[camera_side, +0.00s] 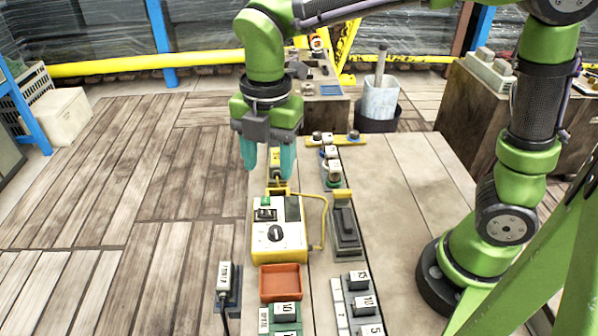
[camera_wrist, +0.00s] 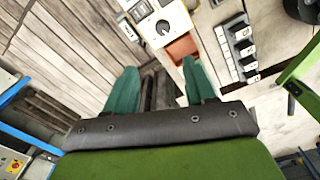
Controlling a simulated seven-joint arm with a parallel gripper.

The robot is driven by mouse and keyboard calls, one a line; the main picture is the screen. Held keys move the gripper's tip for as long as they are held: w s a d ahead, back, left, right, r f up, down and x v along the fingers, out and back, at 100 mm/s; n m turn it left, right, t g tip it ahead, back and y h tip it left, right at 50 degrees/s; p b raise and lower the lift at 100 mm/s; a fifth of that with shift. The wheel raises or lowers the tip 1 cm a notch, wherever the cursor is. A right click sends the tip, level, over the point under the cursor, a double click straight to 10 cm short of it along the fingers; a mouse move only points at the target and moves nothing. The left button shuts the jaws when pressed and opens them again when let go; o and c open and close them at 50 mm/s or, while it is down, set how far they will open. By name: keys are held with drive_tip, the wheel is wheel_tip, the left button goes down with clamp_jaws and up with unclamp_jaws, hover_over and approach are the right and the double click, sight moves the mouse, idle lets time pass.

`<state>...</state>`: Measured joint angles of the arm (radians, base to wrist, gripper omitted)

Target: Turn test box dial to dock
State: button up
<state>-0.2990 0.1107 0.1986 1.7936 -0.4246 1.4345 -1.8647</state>
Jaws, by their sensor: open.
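The test box (camera_side: 275,243) is a pale box with yellow edges on the bench. Its black dial (camera_side: 275,233) sits on a white round plate on the top face; the dial's labels are too small to read. In the wrist view the dial (camera_wrist: 163,27) shows near the top, beyond the fingertips. My gripper (camera_side: 263,168) has teal fingers pointing down, above and behind the box in the side view, apart from it. The fingers are spread with nothing between them, and they show in the wrist view (camera_wrist: 158,75) too.
An orange-red tray (camera_side: 280,282) lies in front. Labelled blocks (camera_side: 358,280) stand front right, and a labelled upright piece (camera_side: 225,277) stands left. The bench (camera_side: 400,165) is clear at right.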

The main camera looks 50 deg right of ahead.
sight(275, 230)
wheel_tip(275, 230, down, 16)
drive_tip(key=n, duration=0.4)
drive_tip(key=shift+d+n, duration=0.1)
drive_tip(key=shift+n, duration=0.2)
clamp_jaws()
idle(0.4)
